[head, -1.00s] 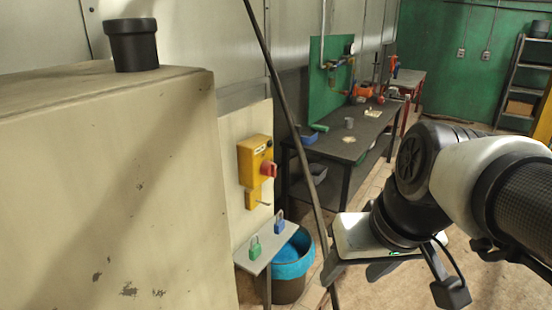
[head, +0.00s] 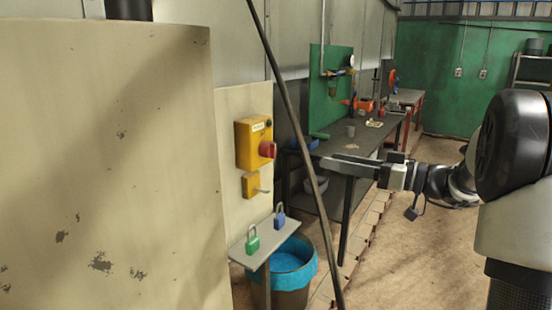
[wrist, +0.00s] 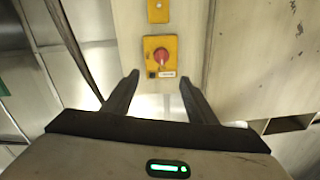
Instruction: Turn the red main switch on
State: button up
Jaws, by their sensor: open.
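The red main switch (head: 267,149) is a red knob on a yellow box (head: 247,146), fixed to a pale panel. In the wrist view the red knob (wrist: 162,57) shows face-on, on its yellow plate (wrist: 151,43), ahead of the fingers. I cannot tell the knob's set position for sure. My gripper (head: 326,162) is to the right of the switch, fingers pointing left toward it. In the wrist view my gripper (wrist: 158,84) is open and empty, its two fingers apart, with a gap between them and the knob.
A smaller yellow fitting (head: 251,185) with a lever sits below the switch. A shelf (head: 262,243) holds a green padlock (head: 252,244) and a blue padlock (head: 280,219). A blue-lined bin (head: 292,290) stands below. A large beige cabinet (head: 110,170) fills the left; a workbench (head: 355,148) stands behind.

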aim_at(269, 150)
jog(key=p+x, duration=0.1)
jog(key=x, duration=1.6)
jog(key=shift+s, duration=0.1)
jog(key=c, duration=1.1)
